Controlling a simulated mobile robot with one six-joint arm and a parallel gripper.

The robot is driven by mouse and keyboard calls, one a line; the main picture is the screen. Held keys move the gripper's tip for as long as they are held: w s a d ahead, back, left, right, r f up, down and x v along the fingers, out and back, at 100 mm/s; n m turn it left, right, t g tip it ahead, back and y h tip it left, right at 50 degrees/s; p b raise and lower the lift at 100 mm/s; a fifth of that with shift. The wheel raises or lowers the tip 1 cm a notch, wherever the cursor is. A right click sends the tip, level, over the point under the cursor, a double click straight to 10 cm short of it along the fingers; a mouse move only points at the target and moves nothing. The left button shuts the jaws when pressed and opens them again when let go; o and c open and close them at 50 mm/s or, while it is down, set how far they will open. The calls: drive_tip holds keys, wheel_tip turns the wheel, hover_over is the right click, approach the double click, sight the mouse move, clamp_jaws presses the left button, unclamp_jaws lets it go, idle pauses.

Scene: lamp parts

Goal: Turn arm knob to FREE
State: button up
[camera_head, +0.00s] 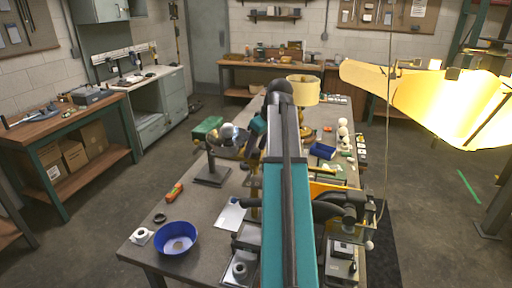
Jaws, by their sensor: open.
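A dark lamp-like fixture (228,146) with a shiny round bulb stands on the near table, left of my arm. Its stand has a flat dark base (212,176). Dark jointed parts (345,205) with yellow pieces lie right of my arm; I cannot tell what they belong to. The arm knob and any FREE marking are too small or hidden to make out. My teal and black arm reaches up through the middle of the view and covers part of the table. I cannot make out my gripper, which seems hidden behind the arm.
A blue bowl (178,239), a white sheet (231,215) and an orange-red item (174,192) lie on the near table (205,212). A lit yellow shade (430,98) hangs at right. A table lamp (303,90) stands farther back.

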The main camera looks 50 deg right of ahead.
drive_tip(key=c, duration=1.1)
drive_tip(key=shift+d, duration=0.1)
drive_tip(key=shift+d+n+y, duration=0.1)
drive_tip(key=shift+n+y, duration=0.3)
drive_tip(key=shift+n, duration=0.6)
drive_tip(key=shift+n+b, duration=0.3)
drive_tip(key=shift+n, duration=0.1)
drive_tip(key=o, duration=1.1)
